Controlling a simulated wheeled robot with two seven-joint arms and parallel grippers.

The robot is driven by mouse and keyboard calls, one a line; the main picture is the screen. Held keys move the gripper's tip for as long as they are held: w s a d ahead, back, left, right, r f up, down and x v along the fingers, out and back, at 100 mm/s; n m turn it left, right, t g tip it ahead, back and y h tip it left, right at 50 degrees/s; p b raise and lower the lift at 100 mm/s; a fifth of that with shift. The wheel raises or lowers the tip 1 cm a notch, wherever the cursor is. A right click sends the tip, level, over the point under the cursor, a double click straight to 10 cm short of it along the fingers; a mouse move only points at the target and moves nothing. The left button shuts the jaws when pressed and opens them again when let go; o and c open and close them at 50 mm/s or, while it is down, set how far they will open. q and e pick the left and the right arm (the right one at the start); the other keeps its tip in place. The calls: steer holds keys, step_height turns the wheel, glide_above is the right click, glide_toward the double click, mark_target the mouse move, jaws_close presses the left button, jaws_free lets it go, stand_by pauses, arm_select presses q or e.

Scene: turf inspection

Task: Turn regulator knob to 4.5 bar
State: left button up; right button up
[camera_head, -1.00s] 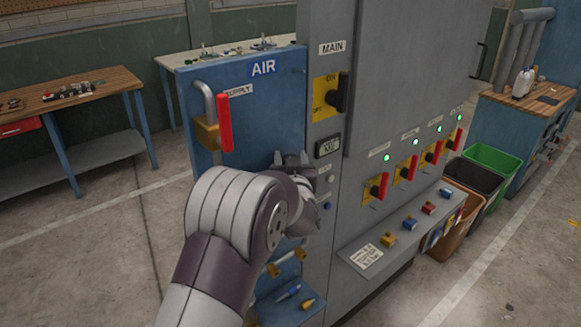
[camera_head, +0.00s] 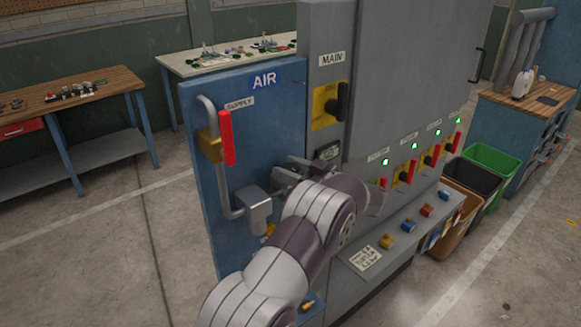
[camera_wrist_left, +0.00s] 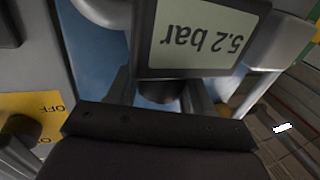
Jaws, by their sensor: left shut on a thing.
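The air regulator (camera_head: 253,211) is a grey block on the pipe of the blue AIR panel (camera_head: 256,130). Its display (camera_wrist_left: 200,38) appears upside down in the left wrist view and reads 5.2 bar. The dark round regulator knob (camera_wrist_left: 158,98) shows below the display, between my fingers. My left gripper (camera_head: 276,184) is at the regulator's right side and is shut on the knob; in the left wrist view its fingers (camera_wrist_left: 158,92) lie on either side of it. The knob is hidden in the head view. My right gripper is not in view.
A red supply lever (camera_head: 227,137) and a brass valve body (camera_head: 209,146) sit above the regulator. The grey cabinet with the MAIN switch (camera_head: 338,102) stands close to the right of my gripper. Red-handled switches and coloured buttons line its front.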

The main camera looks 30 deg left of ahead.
arm_select(q)
steer(key=shift+r+n+g, duration=0.15)
steer(key=shift+n+g, duration=0.65)
steer(key=shift+g, duration=0.5)
steer(key=o, duration=0.7)
steer(key=shift+w+d+b, duration=0.15)
steer(key=shift+d+b, duration=0.55)
steer(key=shift+d, duration=1.4)
steer(key=shift+w+d+b, duration=0.2)
steer(key=shift+d+b, duration=0.55)
steer(key=shift+d, duration=1.3)
steer(key=shift+w+d+b, duration=0.15)
steer(key=shift+d+b, duration=0.55)
steer(key=shift+d, duration=1.4)
steer(key=shift+n, duration=0.3)
